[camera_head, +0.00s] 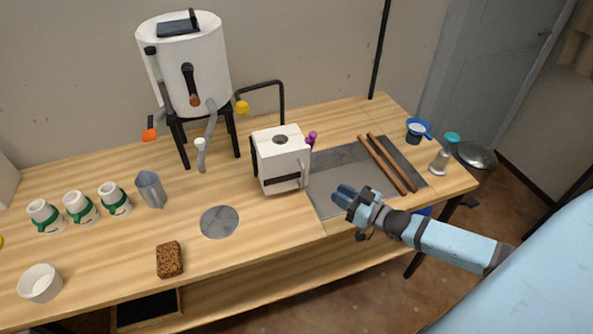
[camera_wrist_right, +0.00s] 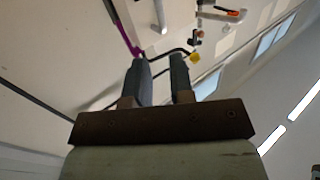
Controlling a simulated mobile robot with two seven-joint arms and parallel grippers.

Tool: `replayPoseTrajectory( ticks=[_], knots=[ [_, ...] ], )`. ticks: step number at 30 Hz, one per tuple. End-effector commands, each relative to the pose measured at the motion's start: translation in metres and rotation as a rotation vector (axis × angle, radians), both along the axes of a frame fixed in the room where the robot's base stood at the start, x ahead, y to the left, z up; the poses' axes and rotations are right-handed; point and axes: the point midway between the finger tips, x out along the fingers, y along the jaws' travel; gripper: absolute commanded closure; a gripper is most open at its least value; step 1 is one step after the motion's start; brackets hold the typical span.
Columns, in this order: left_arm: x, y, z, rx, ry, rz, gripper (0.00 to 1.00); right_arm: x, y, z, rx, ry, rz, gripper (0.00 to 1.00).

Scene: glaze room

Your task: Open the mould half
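The mould (camera_head: 278,165) is a white block standing upright on the table, with a round dark hole in its top, a dark slot low on its front and a pale upright handle (camera_head: 304,170) on its right side. I see no gap between its halves. A purple knob (camera_head: 312,138) shows behind its right edge; a purple part (camera_wrist_right: 128,38) also shows in the right wrist view. My right gripper (camera_head: 340,192) is to the right of and in front of the mould, apart from it. Its fingers (camera_wrist_right: 160,72) are apart with nothing between them. My left gripper is not in view.
A grey board (camera_head: 335,203) with two wooden sticks (camera_head: 388,163) lies right of the mould. A white tank (camera_head: 185,65) on a dark stand is behind left. Several cups (camera_head: 80,208), a grey jug (camera_head: 150,190), a grey disc (camera_head: 219,222) and a brown sponge (camera_head: 170,260) are left.

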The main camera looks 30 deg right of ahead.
Motion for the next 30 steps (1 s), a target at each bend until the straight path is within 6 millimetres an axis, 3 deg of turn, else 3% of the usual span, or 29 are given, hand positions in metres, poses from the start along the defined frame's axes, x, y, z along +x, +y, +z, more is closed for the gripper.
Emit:
replayPoseTrajectory(
  ticks=[18, 24, 30],
  knots=[
    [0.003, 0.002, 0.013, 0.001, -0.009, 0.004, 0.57, 0.103, 0.038, 0.002, 0.0, -0.001, -0.001, 0.78],
    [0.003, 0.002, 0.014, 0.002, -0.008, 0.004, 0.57, 0.119, 0.044, 0.001, -0.001, 0.0, -0.001, 0.78],
    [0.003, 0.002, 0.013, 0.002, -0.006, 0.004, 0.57, 0.121, 0.045, 0.0, -0.001, 0.001, 0.0, 0.78]
  ],
)
